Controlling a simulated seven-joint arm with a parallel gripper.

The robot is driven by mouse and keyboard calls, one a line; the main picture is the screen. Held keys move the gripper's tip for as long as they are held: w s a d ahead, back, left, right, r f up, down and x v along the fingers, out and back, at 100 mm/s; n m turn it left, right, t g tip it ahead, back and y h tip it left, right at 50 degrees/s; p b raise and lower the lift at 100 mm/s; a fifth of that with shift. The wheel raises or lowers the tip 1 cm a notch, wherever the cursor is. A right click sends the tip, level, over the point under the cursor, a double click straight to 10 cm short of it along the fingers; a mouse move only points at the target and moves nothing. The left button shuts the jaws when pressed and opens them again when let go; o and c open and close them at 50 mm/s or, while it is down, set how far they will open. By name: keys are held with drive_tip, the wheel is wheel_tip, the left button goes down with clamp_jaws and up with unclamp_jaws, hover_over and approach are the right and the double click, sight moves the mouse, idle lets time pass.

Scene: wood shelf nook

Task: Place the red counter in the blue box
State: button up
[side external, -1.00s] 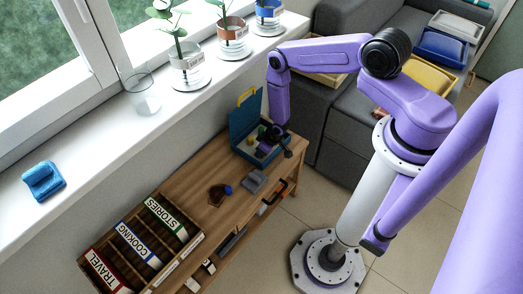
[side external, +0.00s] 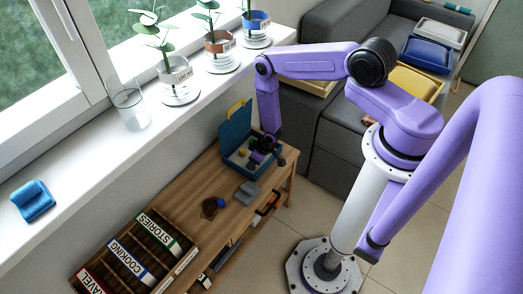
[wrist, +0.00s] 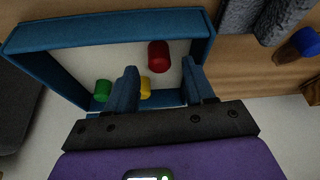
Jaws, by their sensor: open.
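The blue box (side external: 236,128) stands with its lid raised at the far end of the wooden bench. In the wrist view the box (wrist: 110,23) has a pale floor. The red counter (wrist: 158,57) shows within the box's walls, just beyond and between my fingertips, not gripped. I cannot tell whether it lies flat on the floor. A green counter (wrist: 103,90) and a yellow counter (wrist: 146,88) are also in the box, the yellow one partly hidden by a finger. My gripper (wrist: 160,70) is open over the box; it also shows in the side view (side external: 262,150).
A blue counter (wrist: 308,41) sits by a brown piece outside the box. A grey object (side external: 248,192) lies on the bench (side external: 192,190). A labelled book rack (side external: 150,258) fills the near end. Potted plants and a glass (side external: 130,108) line the sill.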

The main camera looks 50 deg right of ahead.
drive_tip(key=a+v, duration=0.1)
drive_tip(key=v, duration=0.9)
drive_tip(key=w+a+r+n+g, duration=0.1)
drive_tip(key=w+a+r+n, duration=0.3)
drive_tip(key=r, duration=0.7)
drive_tip(key=s+a+r+n+g, duration=0.1)
drive_tip(key=s+a+r, duration=0.1)
drive_tip(key=a+r, duration=0.35)
drive_tip(key=s+a+r, duration=0.2)
drive_tip(key=a+r, duration=0.1)
drive_tip(key=r, duration=0.5)
drive_tip(key=s+a+r+n+g, duration=0.1)
drive_tip(key=s+a+r+n, duration=0.15)
drive_tip(key=s+r, duration=0.95)
drive_tip(key=s+d+r+n+g, duration=0.1)
drive_tip(key=s+d+r+n, duration=0.2)
drive_tip(key=s, duration=0.9)
wheel_tip(320, 180, up, 4)
drive_tip(key=shift+s+d+f, duration=0.15)
drive_tip(key=shift+s+d, duration=0.05)
drive_tip(key=shift+d, duration=0.85)
